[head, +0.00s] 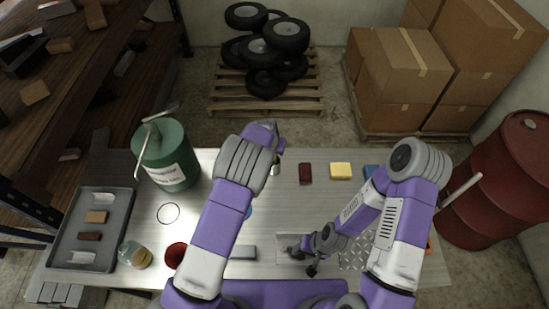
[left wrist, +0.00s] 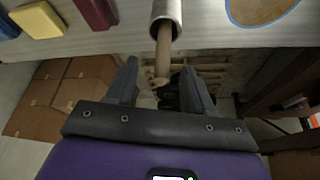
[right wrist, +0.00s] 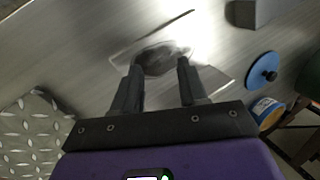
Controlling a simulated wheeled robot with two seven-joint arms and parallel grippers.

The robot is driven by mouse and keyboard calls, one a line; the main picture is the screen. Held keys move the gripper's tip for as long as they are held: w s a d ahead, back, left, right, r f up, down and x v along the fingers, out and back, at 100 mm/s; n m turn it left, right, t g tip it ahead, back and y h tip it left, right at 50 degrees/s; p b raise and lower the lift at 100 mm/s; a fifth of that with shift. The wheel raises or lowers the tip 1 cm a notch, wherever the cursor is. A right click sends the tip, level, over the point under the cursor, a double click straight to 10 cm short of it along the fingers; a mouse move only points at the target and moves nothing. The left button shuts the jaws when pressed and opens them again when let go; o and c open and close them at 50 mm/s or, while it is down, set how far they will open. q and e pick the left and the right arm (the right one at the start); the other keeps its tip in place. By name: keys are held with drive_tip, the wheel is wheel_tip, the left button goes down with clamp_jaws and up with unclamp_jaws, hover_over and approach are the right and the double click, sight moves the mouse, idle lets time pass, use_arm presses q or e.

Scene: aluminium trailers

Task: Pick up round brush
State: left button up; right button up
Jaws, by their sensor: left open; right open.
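A wooden handle (left wrist: 163,48), which looks like the round brush's, sticks out of a metal cylinder (left wrist: 166,14) in the left wrist view. I cannot tell whether the cylinder is a cup or part of the brush. In the head view the metal cylinder (head: 275,168) is mostly hidden behind my left arm. My left gripper (left wrist: 165,85) is open, with the handle's end in line with the gap between its fingers; contact is not visible. My right gripper (right wrist: 158,82) is open and empty, low over a thin rectangular plate (right wrist: 215,80); it also shows in the head view (head: 305,262).
A green canister (head: 165,155) and a grey tray (head: 70,255) of small blocks stand on the left. A red block (head: 305,174) and yellow sponge (head: 341,171) lie near the far edge. A blue disc (right wrist: 262,69) and glass jar (head: 134,255) are also on the table.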

use_arm(q)
drive_tip(key=x, duration=0.4)
drive_tip(key=shift+w+a, duration=0.1)
drive_tip(key=shift+w, duration=0.05)
clamp_jaws()
